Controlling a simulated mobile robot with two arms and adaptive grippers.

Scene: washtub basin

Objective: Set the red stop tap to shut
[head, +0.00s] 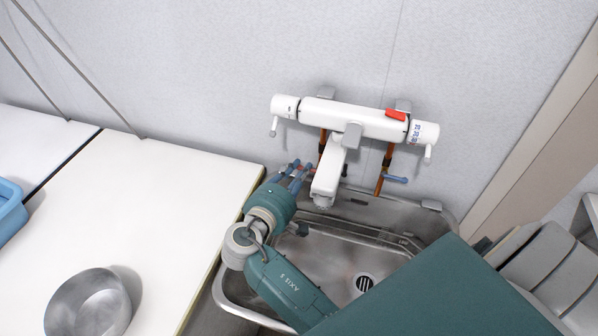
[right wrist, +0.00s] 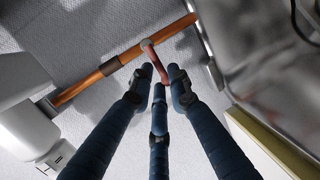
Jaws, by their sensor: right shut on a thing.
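The red stop tap (right wrist: 157,63) shows in the right wrist view, on a copper pipe (right wrist: 85,87). Its lever stands out across the pipe's line, with its outer end between my fingertips. In the head view my right gripper (head: 296,172) is beside the left copper pipe, under the white mixer, and mostly hides the red tap. My left gripper is not in view.
The white mixer (head: 362,122) with a red button (head: 396,115) is above the steel basin (head: 335,262). A blue stop tap (head: 396,179) is on the right pipe. A metal bowl (head: 88,304) and a blue tub (head: 10,210) stand on the left counter (head: 160,205).

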